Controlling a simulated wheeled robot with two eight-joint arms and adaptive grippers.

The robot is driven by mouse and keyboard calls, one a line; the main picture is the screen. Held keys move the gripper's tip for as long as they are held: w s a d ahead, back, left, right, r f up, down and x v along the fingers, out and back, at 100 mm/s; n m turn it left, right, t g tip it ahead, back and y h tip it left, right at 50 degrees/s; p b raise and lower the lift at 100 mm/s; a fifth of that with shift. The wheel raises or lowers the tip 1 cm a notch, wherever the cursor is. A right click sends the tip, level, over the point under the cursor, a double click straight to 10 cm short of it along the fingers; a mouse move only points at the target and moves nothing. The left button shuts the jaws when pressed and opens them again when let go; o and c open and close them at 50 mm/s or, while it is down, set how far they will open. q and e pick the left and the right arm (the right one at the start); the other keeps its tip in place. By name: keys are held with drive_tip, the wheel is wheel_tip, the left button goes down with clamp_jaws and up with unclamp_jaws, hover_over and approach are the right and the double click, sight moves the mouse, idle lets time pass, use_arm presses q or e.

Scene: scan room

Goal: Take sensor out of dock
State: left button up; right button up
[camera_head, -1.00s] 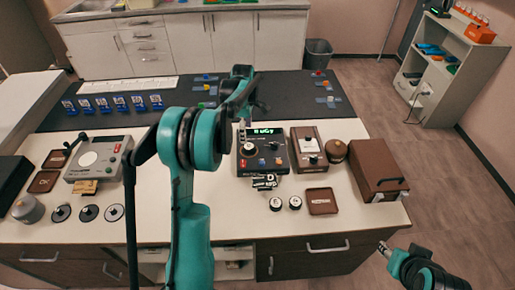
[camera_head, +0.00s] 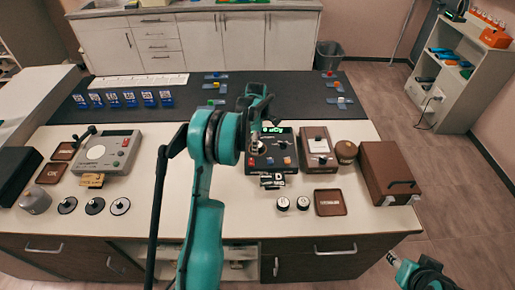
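A black device (camera_head: 284,158) with a green lit display and coloured buttons stands on the near counter. Its round dock (camera_head: 257,149) is at the left of its face, partly hidden by my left gripper. I cannot clearly make out the sensor. My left gripper (camera_head: 256,130) is over the dock, pointing down; its fingers are small and partly covered by the teal wrist, so I cannot tell whether they are open or touching anything. My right gripper (camera_head: 392,259) is low at the right, off the counter's front edge, apart from all objects; its fingers are too small to judge.
A brown-faced meter (camera_head: 318,147), a brown jar (camera_head: 346,151) and a brown case (camera_head: 388,171) stand right of the device. Small round pots (camera_head: 283,203) and a brown tray (camera_head: 330,203) lie in front. A grey instrument (camera_head: 108,152) stands left.

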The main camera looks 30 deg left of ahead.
use_arm(q)
drive_tip(key=c, duration=1.3)
drive_tip(key=shift+r, duration=0.1)
